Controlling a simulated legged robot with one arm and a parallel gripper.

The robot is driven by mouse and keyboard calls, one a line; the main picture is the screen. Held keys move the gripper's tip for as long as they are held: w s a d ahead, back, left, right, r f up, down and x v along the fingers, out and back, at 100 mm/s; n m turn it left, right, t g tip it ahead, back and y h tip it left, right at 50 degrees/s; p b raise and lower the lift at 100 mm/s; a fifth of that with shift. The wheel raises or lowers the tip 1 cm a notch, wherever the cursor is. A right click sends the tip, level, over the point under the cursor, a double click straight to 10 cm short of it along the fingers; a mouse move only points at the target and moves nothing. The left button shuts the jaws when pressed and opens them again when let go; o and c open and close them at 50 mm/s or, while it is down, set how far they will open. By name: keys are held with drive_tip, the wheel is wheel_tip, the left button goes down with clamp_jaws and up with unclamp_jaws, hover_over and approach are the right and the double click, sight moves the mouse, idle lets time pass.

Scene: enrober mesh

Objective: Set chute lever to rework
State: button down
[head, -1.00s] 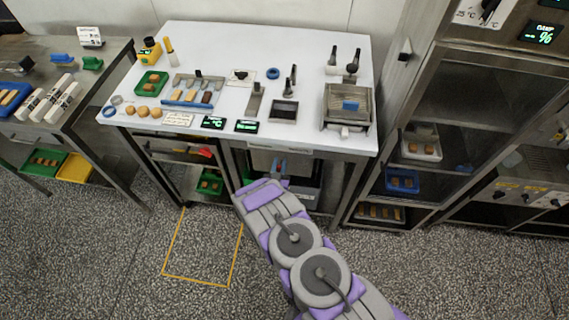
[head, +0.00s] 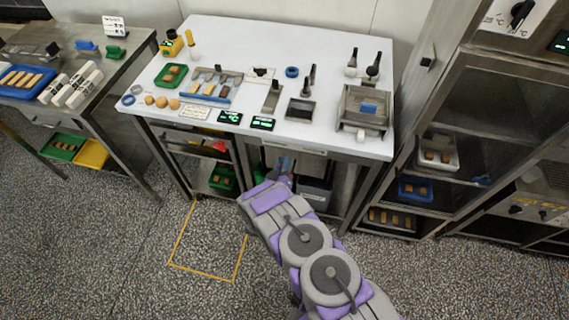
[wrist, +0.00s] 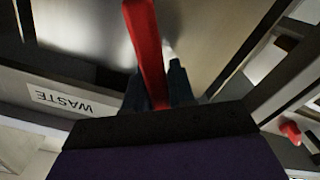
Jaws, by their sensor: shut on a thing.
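In the wrist view a red lever (wrist: 147,45) runs up between the two dark fingers of my gripper (wrist: 156,85). My gripper is shut on it. A white label reading WASTE (wrist: 62,99) shows upside down on a pale strip to the left of the lever. In the head view my gripper (head: 284,166) reaches under the front edge of the white-topped table (head: 230,45). The lever is too small and covered to make out there. No rework label can be read in either view.
A small red part (wrist: 291,132) shows at the right of the wrist view. Table legs and under-table shelves stand close on both sides of my arm. A steel cabinet (head: 440,110) is at the right. The floor with a yellow outline (head: 205,272) is clear.

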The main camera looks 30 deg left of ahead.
drive_tip(key=shift+a, duration=0.1)
drive_tip(key=c, duration=1.4)
unclamp_jaws()
drive_tip(key=o, duration=0.4)
drive_tip(key=shift+a+f, duration=0.1)
drive_tip(key=shift+a, duration=0.1)
drive_tip(key=shift+c, duration=0.2)
drive_tip(key=p+v, duration=0.4)
drive_tip(key=v, duration=1.3)
drive_tip(key=shift+s+d, duration=0.15)
drive_tip(key=shift+s+f, duration=0.1)
